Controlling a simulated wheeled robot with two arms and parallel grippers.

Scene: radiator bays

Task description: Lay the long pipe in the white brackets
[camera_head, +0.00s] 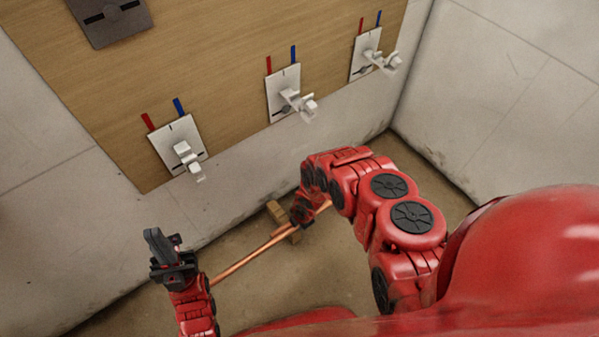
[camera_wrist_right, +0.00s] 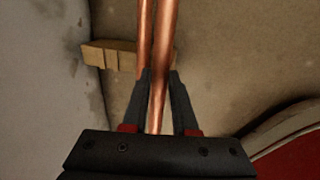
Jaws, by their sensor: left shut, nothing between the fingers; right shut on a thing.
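Several white brackets stick out from plates on the wooden wall panel: a left one (camera_head: 187,160), a middle one (camera_head: 298,103) and a right one (camera_head: 380,60). No pipe lies in them. My right gripper (camera_head: 299,214) is shut on a copper pipe (camera_head: 252,254), low in front of the wall. In the right wrist view the held pipe (camera_wrist_right: 163,60) passes between the fingers (camera_wrist_right: 157,95), with a second copper pipe (camera_wrist_right: 145,40) close beside it. Which one is longer I cannot tell. My left gripper (camera_head: 165,250) is shut and empty, near the pipe's left end.
A wooden block (camera_head: 277,213) stands on the floor near the wall and the right gripper; it also shows in the wrist view (camera_wrist_right: 115,55). Red and blue stubs rise above each bracket plate. A grey plate (camera_head: 108,18) hangs upper left. Another wall (camera_head: 500,90) closes the right side.

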